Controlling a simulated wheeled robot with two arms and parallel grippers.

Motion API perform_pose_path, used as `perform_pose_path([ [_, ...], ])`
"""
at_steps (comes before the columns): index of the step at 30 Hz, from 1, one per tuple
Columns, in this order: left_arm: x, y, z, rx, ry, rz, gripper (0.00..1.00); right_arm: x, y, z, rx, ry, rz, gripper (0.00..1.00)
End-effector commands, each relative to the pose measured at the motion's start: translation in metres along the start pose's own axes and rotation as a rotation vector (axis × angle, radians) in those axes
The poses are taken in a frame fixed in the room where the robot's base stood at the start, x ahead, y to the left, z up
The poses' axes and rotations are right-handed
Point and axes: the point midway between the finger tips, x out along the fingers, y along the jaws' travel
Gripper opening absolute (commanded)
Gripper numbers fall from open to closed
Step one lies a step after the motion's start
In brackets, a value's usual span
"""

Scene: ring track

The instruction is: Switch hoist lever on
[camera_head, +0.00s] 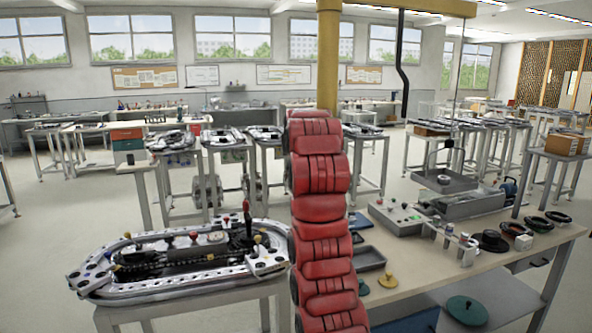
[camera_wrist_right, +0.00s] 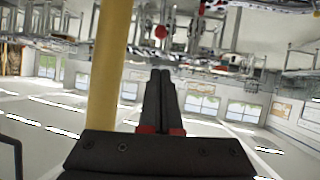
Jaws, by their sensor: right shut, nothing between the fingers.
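My right gripper (camera_wrist_right: 160,75) shows in the right wrist view with its two dark fingers together and nothing between them. That view is upside down. In the head view a red segmented arm, which looks like mine, rises through the middle and hides part of the bench. The yellow hoist column (camera_head: 327,60) stands behind it; the yellow column (camera_wrist_right: 108,70) also shows beside my fingers in the wrist view. A grey control box (camera_head: 398,217) with small coloured knobs sits on the bench. I cannot tell which part is the hoist lever. My left gripper is not in view.
A silver ring track (camera_head: 180,262) with several knobbed levers, one dark with a red part (camera_head: 247,215), stands on a table at left. The wooden bench (camera_head: 425,262) holds a grey tray (camera_head: 470,204), dark rings and small parts. Open floor lies beyond.

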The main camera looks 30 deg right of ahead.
Motion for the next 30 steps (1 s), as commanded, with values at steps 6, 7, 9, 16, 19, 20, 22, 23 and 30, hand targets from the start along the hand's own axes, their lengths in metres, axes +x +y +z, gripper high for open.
perform_pose_path([
  [6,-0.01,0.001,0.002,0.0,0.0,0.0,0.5,-0.029,0.0,-0.006,0.0,0.002,0.0,0.0],
  [7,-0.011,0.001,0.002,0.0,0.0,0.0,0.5,-0.032,0.0,-0.006,0.0,0.002,0.0,0.0],
  [9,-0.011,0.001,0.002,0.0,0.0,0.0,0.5,-0.035,0.0,-0.007,0.0,0.001,0.0,0.0],
  [16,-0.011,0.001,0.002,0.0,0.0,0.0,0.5,-0.037,0.0,-0.008,-0.001,0.0,0.0,0.0],
  [19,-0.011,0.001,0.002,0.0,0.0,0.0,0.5,-0.036,0.0,-0.008,0.0,0.0,0.0,0.0],
  [20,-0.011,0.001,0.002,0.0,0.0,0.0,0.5,-0.036,0.0,-0.008,0.0,0.0,0.0,0.0],
  [22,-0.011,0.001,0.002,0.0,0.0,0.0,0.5,-0.036,0.0,-0.008,0.0,0.0,0.0,0.0],
  [23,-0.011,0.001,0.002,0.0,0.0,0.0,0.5,-0.036,0.0,-0.007,0.0,0.0,0.0,0.0],
  [30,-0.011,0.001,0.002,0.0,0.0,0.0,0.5,-0.017,-0.008,-0.006,-0.012,0.039,-0.001,0.0],
])
